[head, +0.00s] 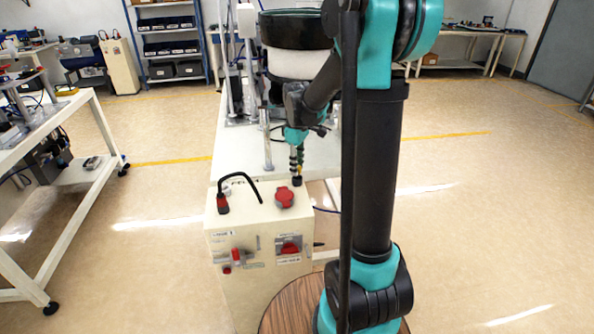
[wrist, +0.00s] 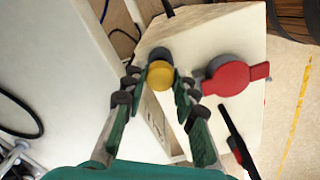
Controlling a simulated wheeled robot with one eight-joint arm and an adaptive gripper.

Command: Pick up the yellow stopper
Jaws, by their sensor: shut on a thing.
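The yellow stopper (wrist: 160,75) is round and sits between my two fingers in the wrist view. My gripper (wrist: 158,84) is shut on it, with a finger pad at its left and right sides. A dark round part (wrist: 159,54) shows just behind the stopper; I cannot tell whether the two touch. In the head view my gripper (head: 298,164) points down over the back right of the cream box's top. The stopper is too small there to make out clearly.
The cream box (head: 225,242) carries a red socket cover (head: 285,197), also in the wrist view (wrist: 226,77), close to my right finger. A black cable with a red plug (head: 222,203) stands left of it. A bowl feeder (head: 296,30) stands behind on the white bench (head: 235,150).

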